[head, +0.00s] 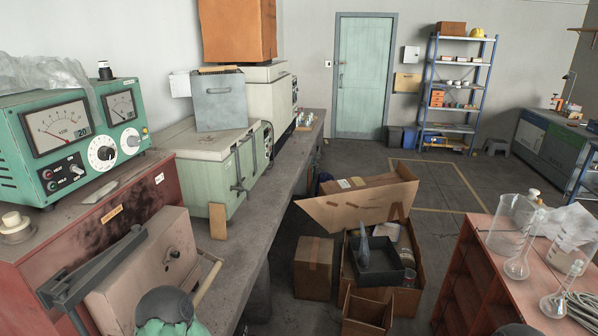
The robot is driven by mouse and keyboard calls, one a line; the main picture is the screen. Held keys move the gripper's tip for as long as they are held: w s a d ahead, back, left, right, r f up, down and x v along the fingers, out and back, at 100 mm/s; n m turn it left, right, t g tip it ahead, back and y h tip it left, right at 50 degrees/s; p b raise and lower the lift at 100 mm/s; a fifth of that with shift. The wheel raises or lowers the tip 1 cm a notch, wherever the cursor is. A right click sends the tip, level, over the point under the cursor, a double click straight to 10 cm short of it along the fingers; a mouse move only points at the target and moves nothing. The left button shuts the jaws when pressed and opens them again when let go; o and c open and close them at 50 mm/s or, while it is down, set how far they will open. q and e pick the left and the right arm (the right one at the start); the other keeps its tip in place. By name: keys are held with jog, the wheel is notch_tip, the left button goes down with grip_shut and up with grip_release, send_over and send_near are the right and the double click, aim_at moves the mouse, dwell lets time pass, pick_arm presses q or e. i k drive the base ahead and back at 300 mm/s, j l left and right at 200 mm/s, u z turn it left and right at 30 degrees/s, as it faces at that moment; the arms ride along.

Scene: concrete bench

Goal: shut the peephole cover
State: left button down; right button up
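The pinkish furnace door (135,268) is on the front of the red cabinet (125,215) at the lower left in the head view. On the door's face is a small dark round fitting, which looks like the peephole with its cover (173,254). It is too small to tell whether the cover lies over the hole or is swung aside. A light rod-like handle (207,284) sticks out at the door's right side. Neither of my grippers shows in this view, and nothing is seen touching the cover.
A dark grey bar linkage (95,268) runs along the door's left. A green meter box (75,135) stands on the cabinet. The grey bench (238,240) continues right of the door. Cardboard boxes (313,268) lie on the floor; glassware (517,265) stands at right.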

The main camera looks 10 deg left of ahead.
aim_at(171, 253)
jog(key=k+u, duration=0.15)
jog(key=u, duration=1.3)
